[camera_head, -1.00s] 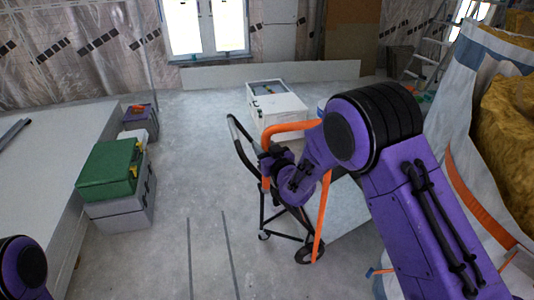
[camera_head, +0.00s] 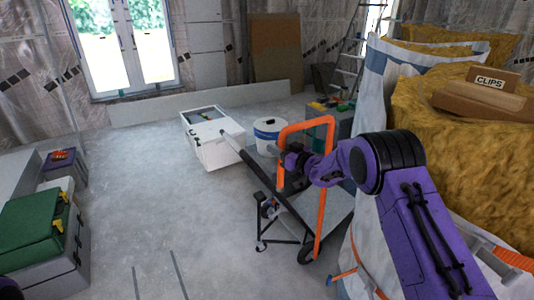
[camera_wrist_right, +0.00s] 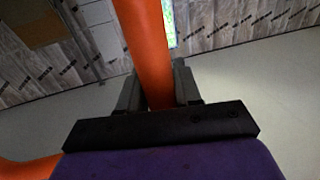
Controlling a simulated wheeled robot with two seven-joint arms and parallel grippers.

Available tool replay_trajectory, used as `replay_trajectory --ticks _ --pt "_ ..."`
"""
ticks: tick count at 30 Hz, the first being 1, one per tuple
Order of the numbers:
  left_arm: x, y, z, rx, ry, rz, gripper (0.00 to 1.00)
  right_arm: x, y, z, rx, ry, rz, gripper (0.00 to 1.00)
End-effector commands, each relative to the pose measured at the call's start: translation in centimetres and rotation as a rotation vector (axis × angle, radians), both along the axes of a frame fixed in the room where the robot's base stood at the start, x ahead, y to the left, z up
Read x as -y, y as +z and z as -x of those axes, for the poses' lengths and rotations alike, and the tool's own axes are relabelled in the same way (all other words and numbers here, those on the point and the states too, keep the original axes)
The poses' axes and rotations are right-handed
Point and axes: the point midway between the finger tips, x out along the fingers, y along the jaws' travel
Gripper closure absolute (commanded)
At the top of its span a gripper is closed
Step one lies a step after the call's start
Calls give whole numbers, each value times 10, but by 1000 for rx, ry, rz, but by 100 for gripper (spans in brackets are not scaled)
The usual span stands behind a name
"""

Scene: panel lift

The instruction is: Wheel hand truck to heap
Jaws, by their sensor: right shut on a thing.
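The hand truck has an orange tubular frame (camera_head: 322,205), dark lower struts and small wheels on the floor, right of centre in the head view. A black bar slants from it to the upper left. My right gripper (camera_head: 294,164) is shut on the orange tube; the wrist view shows the orange bar (camera_wrist_right: 148,45) between the two dark fingers (camera_wrist_right: 158,92). A heap of yellow-brown, fibrous material (camera_head: 455,135) stands at the right, partly wrapped in a white sheet, with a brown "CLIPS" box (camera_head: 492,80) on top. My left gripper is out of view.
A white box (camera_head: 212,140) and a white bucket (camera_head: 268,130) stand behind the hand truck. A green case (camera_head: 35,220) on grey boxes is at the left. Bare grey floor lies in the middle. A stepladder (camera_head: 350,65) leans at the back.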

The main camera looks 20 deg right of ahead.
Motion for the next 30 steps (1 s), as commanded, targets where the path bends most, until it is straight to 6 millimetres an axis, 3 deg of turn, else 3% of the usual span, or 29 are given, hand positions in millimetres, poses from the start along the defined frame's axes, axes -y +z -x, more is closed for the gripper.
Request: replay_trajectory --ticks 15,16,18,26,30 --pt "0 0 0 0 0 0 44 14 6 -2 10 -8 -1 100" --pt "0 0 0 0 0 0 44 14 6 -2 11 -8 -2 60" --pt "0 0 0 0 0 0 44 14 6 -2 10 -8 -1 46" --pt "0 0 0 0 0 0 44 11 3 -1 6 -3 -2 46" --pt "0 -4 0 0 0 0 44 18 2 15 4 -4 -3 46"
